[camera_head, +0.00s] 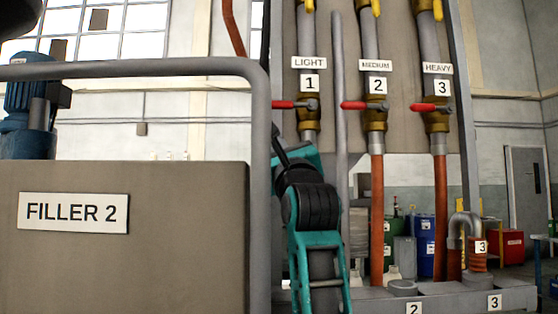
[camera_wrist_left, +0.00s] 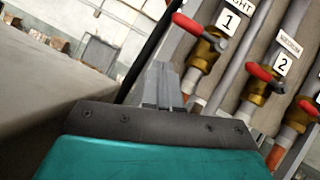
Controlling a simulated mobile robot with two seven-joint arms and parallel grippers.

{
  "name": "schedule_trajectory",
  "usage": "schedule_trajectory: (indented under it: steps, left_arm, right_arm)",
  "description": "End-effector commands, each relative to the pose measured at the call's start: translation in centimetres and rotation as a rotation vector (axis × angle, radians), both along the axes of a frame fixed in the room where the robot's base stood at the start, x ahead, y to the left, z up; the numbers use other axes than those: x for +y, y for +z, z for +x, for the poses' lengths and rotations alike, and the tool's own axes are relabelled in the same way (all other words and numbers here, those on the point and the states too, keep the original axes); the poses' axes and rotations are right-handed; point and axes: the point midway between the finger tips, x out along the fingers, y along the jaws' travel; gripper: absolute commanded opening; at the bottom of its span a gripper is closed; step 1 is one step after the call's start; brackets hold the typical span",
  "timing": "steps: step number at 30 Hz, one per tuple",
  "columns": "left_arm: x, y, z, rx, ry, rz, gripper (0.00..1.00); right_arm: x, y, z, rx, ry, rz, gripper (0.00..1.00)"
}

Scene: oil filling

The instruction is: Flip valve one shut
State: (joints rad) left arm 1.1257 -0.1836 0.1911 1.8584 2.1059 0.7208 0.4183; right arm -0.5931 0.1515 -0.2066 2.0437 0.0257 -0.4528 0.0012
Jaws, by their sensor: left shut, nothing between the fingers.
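Valve one is a brass valve (camera_head: 308,106) on the leftmost pipe, under the labels LIGHT and 1. Its red lever (camera_head: 284,104) points left, about level, across the upright pipe. In the left wrist view the red lever (camera_wrist_left: 193,26) lies at the top, ahead and to the right of my fingers. My left gripper (camera_wrist_left: 163,86) is shut and empty, its grey fingers apart from the lever. In the head view my teal left arm rises just below valve one; its fingertips cannot be made out there. My right gripper is not in view.
Valve two's red lever (camera_head: 354,105) and valve three's red lever (camera_head: 422,107) also point left. A grey rail (camera_head: 261,190) stands left of my arm, before the FILLER 2 box (camera_head: 140,265).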

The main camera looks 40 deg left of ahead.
Motion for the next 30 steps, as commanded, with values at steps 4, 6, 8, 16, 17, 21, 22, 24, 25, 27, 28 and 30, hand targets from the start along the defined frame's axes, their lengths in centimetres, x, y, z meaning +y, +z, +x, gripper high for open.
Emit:
schedule_trajectory:
  steps: [4,6,8,16,17,21,22,24,25,27,28,30]
  left_arm:
    - [-1.0,-1.1,-1.0,0.002,-0.001,0.001,0.0]
    - [-1.2,-1.2,-1.3,0.002,-0.001,0.0,0.0]
    - [-1.3,-1.3,-1.4,0.002,-0.001,0.001,0.0]
    - [-1.3,-1.3,-1.4,0.002,-0.001,0.001,0.0]
    - [-1.3,-1.3,-1.4,0.002,-0.001,0.001,0.0]
    - [-1.3,-1.3,-1.4,0.002,-0.001,0.001,0.0]
    - [-1.3,-1.3,-1.4,0.002,-0.001,0.001,0.0]
    - [-1.3,-1.3,-1.4,0.002,-0.001,0.001,0.0]
    - [-1.3,-1.3,-1.4,0.001,0.001,0.001,0.0]
    - [-1.3,-1.5,-1.5,0.006,0.014,0.015,0.0]
    - [-1.3,-1.6,-1.6,0.008,0.026,0.029,0.0]
    - [-1.4,-2.1,-1.9,0.019,0.073,0.082,0.0]
  right_arm:
    - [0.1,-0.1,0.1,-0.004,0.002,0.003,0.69]
    - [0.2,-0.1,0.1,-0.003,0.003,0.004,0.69]
    - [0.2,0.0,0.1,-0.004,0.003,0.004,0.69]
    - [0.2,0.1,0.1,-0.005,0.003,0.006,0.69]
    - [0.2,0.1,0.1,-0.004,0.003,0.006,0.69]
    - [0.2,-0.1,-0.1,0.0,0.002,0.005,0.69]
    - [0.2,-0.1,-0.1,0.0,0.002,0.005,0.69]
    - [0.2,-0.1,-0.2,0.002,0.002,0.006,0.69]
    - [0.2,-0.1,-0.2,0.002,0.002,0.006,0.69]
    - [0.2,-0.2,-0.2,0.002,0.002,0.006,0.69]
    - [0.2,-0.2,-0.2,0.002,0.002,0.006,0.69]
    - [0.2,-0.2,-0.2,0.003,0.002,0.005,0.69]
